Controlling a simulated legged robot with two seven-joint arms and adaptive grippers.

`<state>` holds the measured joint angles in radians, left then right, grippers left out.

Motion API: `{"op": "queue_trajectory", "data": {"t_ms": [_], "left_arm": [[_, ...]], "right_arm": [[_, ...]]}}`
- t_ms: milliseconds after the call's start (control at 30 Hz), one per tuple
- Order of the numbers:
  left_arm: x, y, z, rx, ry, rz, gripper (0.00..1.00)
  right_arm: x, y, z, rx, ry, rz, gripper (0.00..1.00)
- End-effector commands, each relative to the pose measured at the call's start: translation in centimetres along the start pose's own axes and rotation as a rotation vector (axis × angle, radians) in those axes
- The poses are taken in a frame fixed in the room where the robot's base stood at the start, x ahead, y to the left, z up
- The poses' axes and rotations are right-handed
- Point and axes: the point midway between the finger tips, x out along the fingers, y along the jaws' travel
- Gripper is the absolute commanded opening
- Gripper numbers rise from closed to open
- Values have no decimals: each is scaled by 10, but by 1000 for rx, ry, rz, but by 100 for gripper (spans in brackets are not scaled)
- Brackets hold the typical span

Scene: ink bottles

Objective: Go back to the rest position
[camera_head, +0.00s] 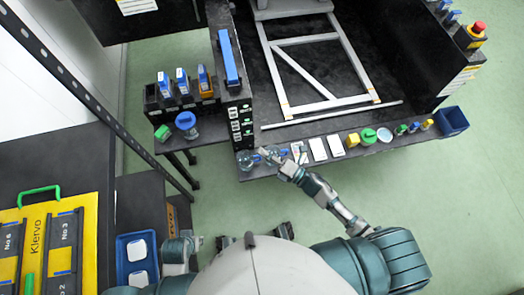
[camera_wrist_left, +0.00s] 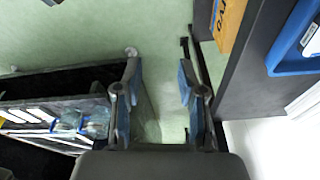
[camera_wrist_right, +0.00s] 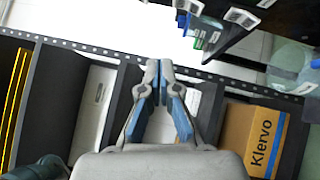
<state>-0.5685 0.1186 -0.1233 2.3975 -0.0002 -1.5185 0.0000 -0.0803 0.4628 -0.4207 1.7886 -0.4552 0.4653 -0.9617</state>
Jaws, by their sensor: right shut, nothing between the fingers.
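My right gripper (camera_head: 268,152) reaches out from the right shoulder to the front edge of the dark worktable. In the right wrist view (camera_wrist_right: 158,68) its fingers meet at the tips, with nothing between them. Clear ink bottles (camera_head: 246,160) stand at the table's front left corner, close by the right gripper; whether it touches one cannot be told. My left gripper (camera_wrist_left: 158,72) is open and empty in its wrist view, with bare green floor between its fingers.
The worktable carries a metal frame (camera_head: 320,38), white cards (camera_head: 318,149) and small bottles along its front. A blue bin (camera_head: 452,121) is at the right corner. A yellow Klervo case (camera_head: 48,245) and blue tray (camera_head: 137,258) lie at left. Open green floor (camera_head: 440,200) lies right.

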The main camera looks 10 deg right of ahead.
Motion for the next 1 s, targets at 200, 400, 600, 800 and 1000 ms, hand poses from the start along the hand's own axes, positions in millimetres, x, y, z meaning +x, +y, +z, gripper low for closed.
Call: {"op": "queue_trajectory", "data": {"t_ms": [200,400,600,800,1000], "left_arm": [[0,1,0,0,0,0,40],[0,0,-1,-1,0,1,40],[42,1,2,3,-15,3,40],[107,4,21,11,-32,5,40],[150,6,52,16,-50,7,40]], "right_arm": [[0,0,0,1,0,0,0],[0,-3,2,16,-13,-12,0],[-31,-67,30,387,-310,-255,0],[-146,-178,4,1024,-875,-610,0],[-258,-224,-84,1454,-1372,-857,0]]}}
